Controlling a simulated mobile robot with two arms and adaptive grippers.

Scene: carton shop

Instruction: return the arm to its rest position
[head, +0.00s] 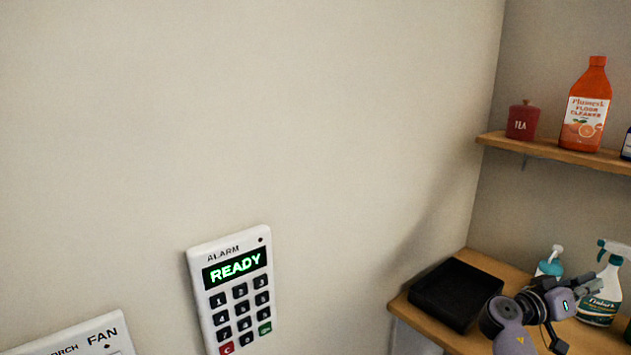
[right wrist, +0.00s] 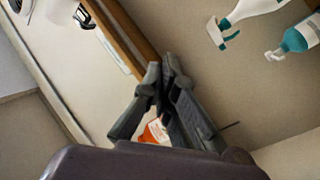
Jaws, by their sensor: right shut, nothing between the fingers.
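My right arm comes in at the lower right of the head view, in front of the lower shelf. My right gripper (head: 592,285) is shut and empty, pointing right and partly covering the spray bottle behind it. In the right wrist view the gripper's dark fingers (right wrist: 165,72) meet at their tips with nothing held. My left gripper is not in view.
A white alarm keypad (head: 241,314) reading READY and a switch panel (head: 95,341) are on the wall. Above are a red tea tin (head: 522,124) and orange cleaner (head: 587,108).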

